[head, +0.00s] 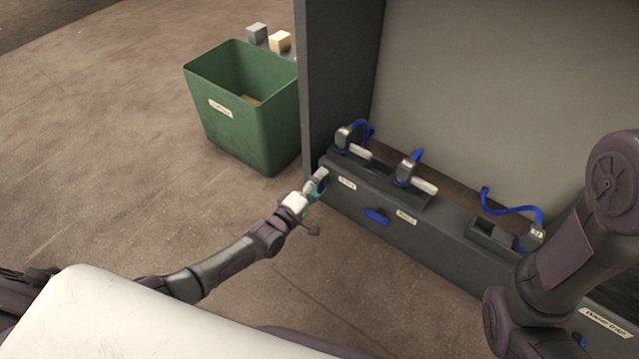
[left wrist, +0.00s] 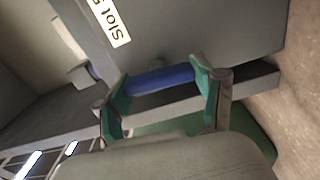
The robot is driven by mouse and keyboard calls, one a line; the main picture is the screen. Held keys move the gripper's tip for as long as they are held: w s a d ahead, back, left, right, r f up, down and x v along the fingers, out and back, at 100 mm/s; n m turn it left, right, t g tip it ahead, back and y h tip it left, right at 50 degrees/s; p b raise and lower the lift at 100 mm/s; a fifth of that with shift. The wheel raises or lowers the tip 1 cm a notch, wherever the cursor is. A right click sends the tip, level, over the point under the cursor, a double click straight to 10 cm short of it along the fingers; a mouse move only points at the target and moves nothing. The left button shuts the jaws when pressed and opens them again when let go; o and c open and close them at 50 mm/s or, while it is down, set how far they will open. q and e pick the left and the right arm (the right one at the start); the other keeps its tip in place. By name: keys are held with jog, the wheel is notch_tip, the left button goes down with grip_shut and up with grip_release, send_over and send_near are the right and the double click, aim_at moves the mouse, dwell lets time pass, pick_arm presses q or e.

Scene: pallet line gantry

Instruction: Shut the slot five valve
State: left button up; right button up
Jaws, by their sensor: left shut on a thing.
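The slot five valve shows as a blue handle (left wrist: 160,79) in the left wrist view, beside a white label (left wrist: 107,22) that reads "Slot 5". My left gripper (left wrist: 161,86) has its green fingertips at the two ends of this handle and is shut on it. In the head view my left gripper (head: 314,190) is at the left end of the dark grey rack's front, where it hides the handle. My right arm crosses the right side of the head view, and its gripper is not in view.
The dark grey rack (head: 440,240) carries several connectors with blue cables on top. Another blue handle (head: 376,216) is on its front, right of my left gripper. A green bin (head: 255,125) stands left of the rack, with two small blocks behind it. The floor in front is clear.

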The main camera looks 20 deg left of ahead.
pick_arm(q)
jog(key=shift+n, duration=0.6)
jog(key=o, duration=1.2)
jog(key=shift+c, duration=0.2)
jog(key=v, duration=1.2)
